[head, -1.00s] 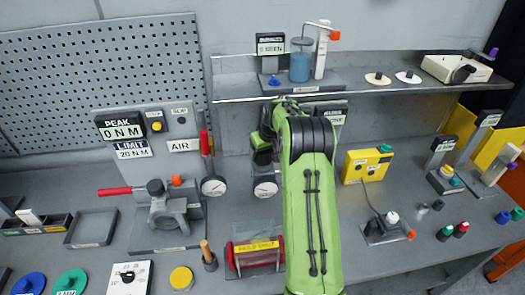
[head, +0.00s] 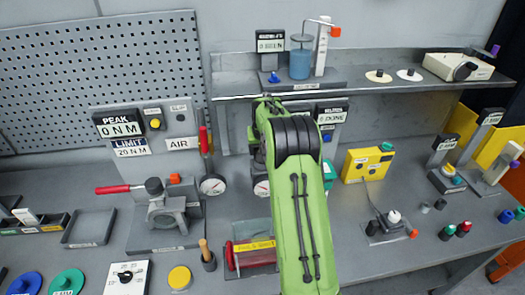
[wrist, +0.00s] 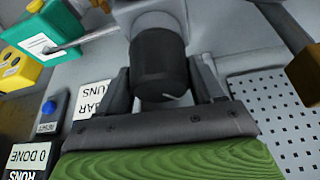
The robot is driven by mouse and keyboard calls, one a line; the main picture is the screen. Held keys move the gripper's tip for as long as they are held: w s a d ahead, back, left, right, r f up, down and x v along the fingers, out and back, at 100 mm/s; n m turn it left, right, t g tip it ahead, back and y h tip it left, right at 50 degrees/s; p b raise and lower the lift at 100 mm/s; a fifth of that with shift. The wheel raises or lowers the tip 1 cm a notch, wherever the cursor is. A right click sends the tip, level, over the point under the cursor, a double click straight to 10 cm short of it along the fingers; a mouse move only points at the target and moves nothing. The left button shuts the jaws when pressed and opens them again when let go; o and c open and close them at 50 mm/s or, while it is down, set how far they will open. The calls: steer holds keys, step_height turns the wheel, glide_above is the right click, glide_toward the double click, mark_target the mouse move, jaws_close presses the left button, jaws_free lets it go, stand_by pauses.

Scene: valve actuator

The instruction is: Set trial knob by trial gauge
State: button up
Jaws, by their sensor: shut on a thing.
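In the wrist view a black knob (wrist: 160,65) with a pale pointer line sits on a grey round mount. My gripper (wrist: 163,88) is shut on this knob, one finger on each side. In the head view my green arm hides the gripper and knob. A white dial gauge (head: 261,188) shows beside the arm, partly covered by it; its reading is too small to tell. A display reading 0 DONE (head: 331,117) stands behind the arm; it also shows in the wrist view (wrist: 30,157).
A teal box (wrist: 45,32) with a metal rod stands close to the knob. A second dial gauge (head: 212,186), a clamp with a red handle (head: 122,190) and a red-ended holder (head: 252,258) are left of the arm. A yellow box (head: 367,164) is to its right. A shelf (head: 385,88) runs above.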

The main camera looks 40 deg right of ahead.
steer(key=m+h, duration=0.1)
steer(key=m, duration=0.2)
steer(key=shift+r+m+g, duration=0.1)
steer(key=shift+m+g, duration=0.2)
steer(key=shift+g, duration=0.1)
steer(key=m+p, duration=0.1)
steer(key=m, duration=0.1)
steer(key=m+g+h, duration=0.1)
steer(key=m, duration=0.1)
steer(key=shift+m+g+p, duration=0.3)
steer(key=shift+p, duration=0.05)
steer(key=m+g, duration=0.1)
steer(key=m, duration=0.3)
steer(key=shift+g, duration=0.4)
steer(key=shift+s+d+m+g, duration=0.15)
steer(key=shift+m+g, duration=0.35)
steer(key=shift+m, duration=1.2)
steer(key=o, duration=1)
steer(key=shift+c, duration=0.2)
